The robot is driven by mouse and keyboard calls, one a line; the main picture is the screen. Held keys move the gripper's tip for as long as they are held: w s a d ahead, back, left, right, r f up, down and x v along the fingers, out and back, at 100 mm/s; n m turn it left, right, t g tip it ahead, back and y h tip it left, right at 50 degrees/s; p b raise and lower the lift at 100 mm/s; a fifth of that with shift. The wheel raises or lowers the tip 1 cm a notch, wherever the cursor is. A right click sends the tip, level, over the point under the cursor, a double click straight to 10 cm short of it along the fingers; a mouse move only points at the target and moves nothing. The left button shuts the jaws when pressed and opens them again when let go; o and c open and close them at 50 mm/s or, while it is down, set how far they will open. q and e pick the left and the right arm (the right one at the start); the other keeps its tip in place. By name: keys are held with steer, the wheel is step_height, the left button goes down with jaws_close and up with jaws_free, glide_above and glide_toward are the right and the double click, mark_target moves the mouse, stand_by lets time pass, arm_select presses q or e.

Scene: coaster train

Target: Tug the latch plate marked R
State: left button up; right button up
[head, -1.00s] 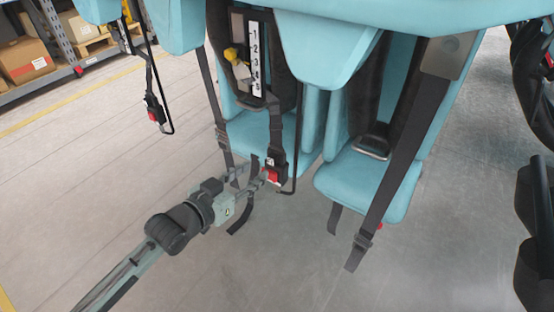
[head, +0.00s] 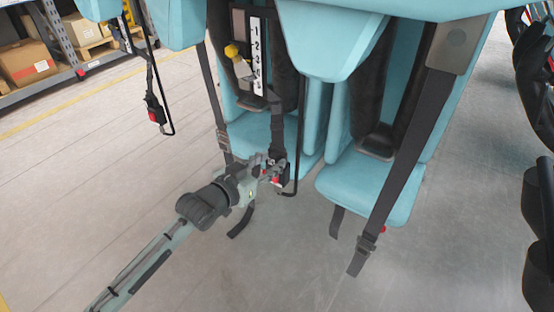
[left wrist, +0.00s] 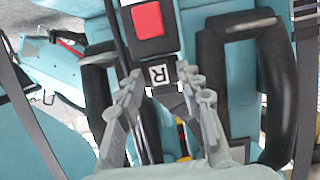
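The latch plate marked R (left wrist: 161,75) shows in the left wrist view, a dark piece with a white label. It sits right against a dark buckle with a red button (left wrist: 147,20). In the head view the buckle's red part (head: 276,180) shows, while my fingers mostly hide the plate. My left gripper (head: 272,168) is at the plate. In the left wrist view its fingers (left wrist: 161,78) are spread, one on each side of the plate. The right finger is very close to it; I cannot tell whether it touches. My right gripper is not in view.
A dark strap (head: 277,133) runs down to the buckle, with a thin black rod (head: 297,150) beside it. Teal seats (head: 368,185) stand around. A loose strap (head: 383,205) hangs at right. A numbered strip (head: 257,55) is above.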

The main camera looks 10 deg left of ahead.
arm_select(q)
steer(key=shift+p, duration=0.35)
stand_by(0.4)
jaws_close()
stand_by(0.5)
